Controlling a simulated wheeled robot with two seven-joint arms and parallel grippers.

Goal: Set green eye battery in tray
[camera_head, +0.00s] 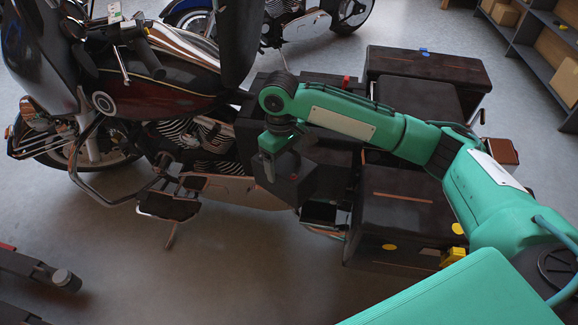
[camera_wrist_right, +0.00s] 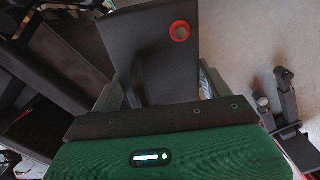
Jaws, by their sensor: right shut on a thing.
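My right gripper (camera_head: 270,165) points down beside the motorcycle's near side. It is shut on a dark block (camera_head: 292,183), held in the air. In the right wrist view the block (camera_wrist_right: 150,50) stands between the fingers of my right gripper (camera_wrist_right: 160,85) and shows a red ring (camera_wrist_right: 180,32) near its upper right corner. No green eye shows on it. A small dark open tray-like part (camera_head: 318,213) lies below and right of the block; I cannot tell if it is the tray. My left gripper is not in view.
A dark red motorcycle (camera_head: 150,90) fills the left. Dark cases (camera_head: 395,215) with yellow marks stand at the right, under my arm. A red piece (camera_head: 346,82) and a blue piece (camera_head: 425,52) show farther back. Shelves (camera_head: 545,45) stand far right.

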